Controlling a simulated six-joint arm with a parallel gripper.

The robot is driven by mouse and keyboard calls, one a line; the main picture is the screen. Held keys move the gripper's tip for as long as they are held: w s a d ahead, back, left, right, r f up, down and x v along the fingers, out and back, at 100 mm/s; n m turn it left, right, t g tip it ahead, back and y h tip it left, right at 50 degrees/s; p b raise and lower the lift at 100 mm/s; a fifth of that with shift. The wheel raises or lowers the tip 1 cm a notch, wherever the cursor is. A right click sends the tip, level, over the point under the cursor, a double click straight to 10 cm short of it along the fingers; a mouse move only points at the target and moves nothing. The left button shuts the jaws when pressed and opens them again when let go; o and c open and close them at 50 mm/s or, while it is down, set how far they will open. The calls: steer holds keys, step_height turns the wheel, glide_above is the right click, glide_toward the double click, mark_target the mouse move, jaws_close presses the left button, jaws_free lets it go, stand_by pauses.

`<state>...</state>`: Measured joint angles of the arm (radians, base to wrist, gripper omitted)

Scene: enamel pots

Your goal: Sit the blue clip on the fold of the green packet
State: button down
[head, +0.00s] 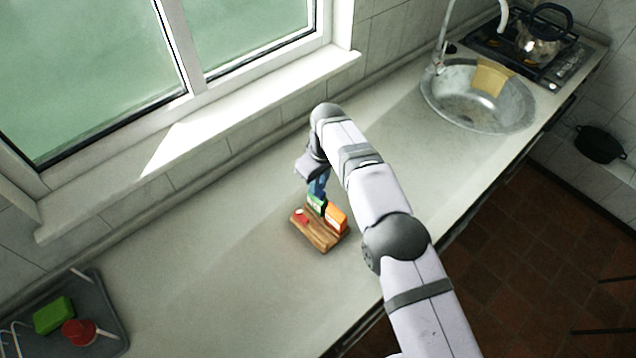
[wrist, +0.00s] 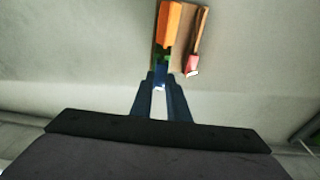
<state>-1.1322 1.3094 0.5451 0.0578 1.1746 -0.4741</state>
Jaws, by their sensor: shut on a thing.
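My gripper (head: 319,190) points down over a small wooden board, its fingertips close to the top of the green packet (head: 316,202). In the wrist view, the two dark blue fingers of my gripper (wrist: 160,79) are closed on the blue clip (wrist: 160,71), small and dark between the tips. The green packet (wrist: 164,56) shows just beyond the clip, partly hidden by it. The clip and the packet's fold are too small and dark to tell whether they touch. An orange packet (head: 337,218) stands right beside the green one.
The wooden board (head: 318,239) also carries a small red item (head: 301,215). A grey tray (head: 112,317) with a green block (head: 54,315) and a red object (head: 79,332) is at lower left. A sink (head: 478,105) lies at upper right. The counter around the board is clear.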

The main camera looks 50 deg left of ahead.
steer(key=shift+f, duration=0.1)
steer(key=c, duration=1.6)
jaws_free()
steer(key=shift+d+r+b, duration=0.25)
steer(key=shift+r+b, duration=0.6)
steer(key=shift+r, duration=1)
steer(key=shift+d+r+b, duration=0.2)
steer(key=shift+r+b, duration=0.65)
steer(key=shift+r, duration=0.95)
